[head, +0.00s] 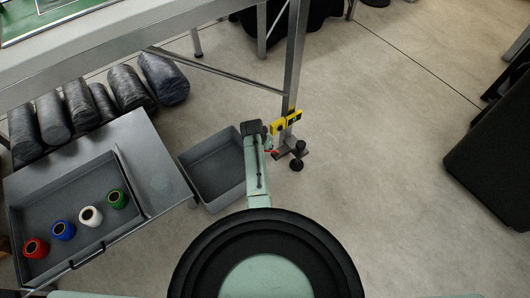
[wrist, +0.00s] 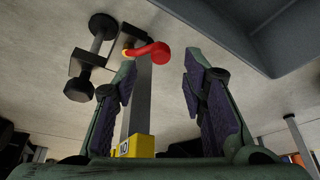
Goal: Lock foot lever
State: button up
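The red foot lever (wrist: 150,51) sits low on a grey metal table leg (wrist: 140,95). In the head view the lever (head: 273,151) is a small red spot beside the base of the leg (head: 296,60). My gripper (wrist: 160,57) is open and empty, its two fingers apart. In the wrist view the lever lies just beyond the fingertips, nearer the left finger, with its rounded end towards the gap. I cannot tell whether a finger touches it. In the head view my gripper (head: 264,140) is next to the leg's foot, partly hidden by my arm.
A black dumbbell-shaped foot part (head: 297,156) is at the leg's base. A grey bin (head: 212,165) stands left of my arm. A tray with coloured spools (head: 75,215) is further left.

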jog(key=shift+b+x, duration=1.9)
jog(key=shift+x, duration=0.3)
jog(key=shift+w+r, duration=0.1)
jog(key=shift+c, duration=0.5)
grip_shut()
